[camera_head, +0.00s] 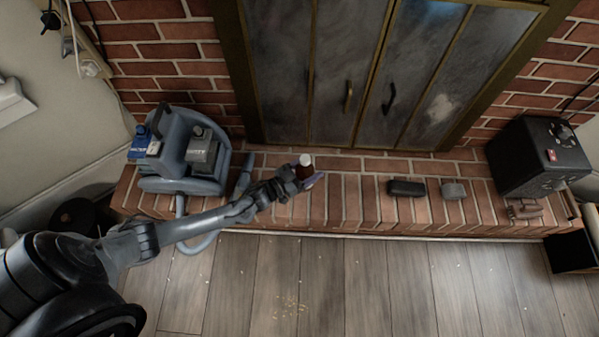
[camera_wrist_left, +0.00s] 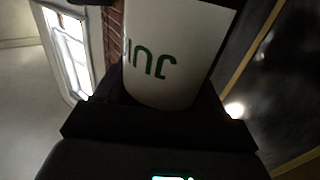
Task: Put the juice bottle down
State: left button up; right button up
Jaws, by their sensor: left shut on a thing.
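The juice bottle (camera_head: 304,168) has a white cap and a dark reddish body. It is in my left gripper (camera_head: 297,181), over the brick hearth ledge (camera_head: 350,206) in front of the fireplace doors. In the left wrist view the bottle (camera_wrist_left: 175,80) shows large, with a white label and green letters, between the dark jaws (camera_wrist_left: 160,125). The jaws are shut on it. I cannot tell whether its base touches the bricks, because the gripper covers part of it. My right gripper does not show.
A grey-blue vacuum machine (camera_head: 182,160) stands on the ledge at the left, its hose by my arm. A dark case (camera_head: 406,188), a small grey block (camera_head: 453,191) and a black box with knobs (camera_head: 538,157) are to the right. Bare brick lies between bottle and case.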

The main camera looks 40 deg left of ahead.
pick_arm(q)
jog(key=a+f+b, duration=0.5)
jog(key=f+b, duration=0.1)
jog(key=f, duration=0.1)
jog(key=shift+w+a, duration=0.25)
dwell(0.3)
jog(key=shift+f, duration=0.2)
jog(key=o, duration=1.5)
jog(key=shift+f, duration=0.1)
